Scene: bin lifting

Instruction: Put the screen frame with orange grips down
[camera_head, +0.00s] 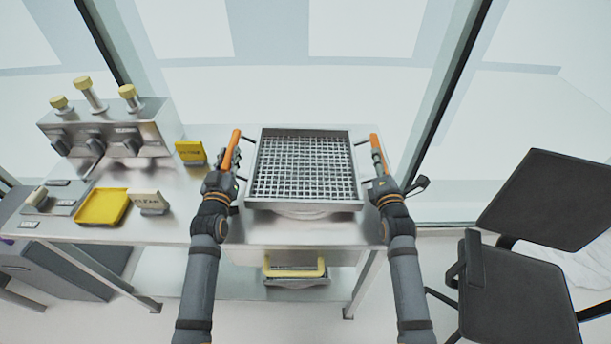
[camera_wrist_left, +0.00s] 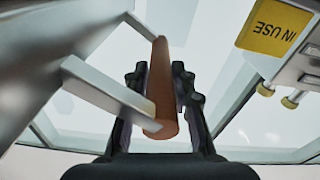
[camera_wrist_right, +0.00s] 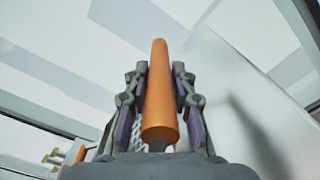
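The screen frame (camera_head: 353,205) is a square metal tray with a wire mesh. It looks about level over the table, and I cannot tell if it touches what is below. Its left orange grip (camera_head: 231,150) lies between the fingers of my left gripper (camera_head: 226,168), whose tips close against it. This grip also shows in the left wrist view (camera_wrist_left: 160,90). Its right orange grip (camera_head: 374,141) lies between the fingers of my right gripper (camera_head: 381,168), also closed against it, as in the right wrist view (camera_wrist_right: 160,95).
A round pale base (camera_head: 305,214) shows partly under the frame. A black chair (camera_head: 520,290) stands at right.

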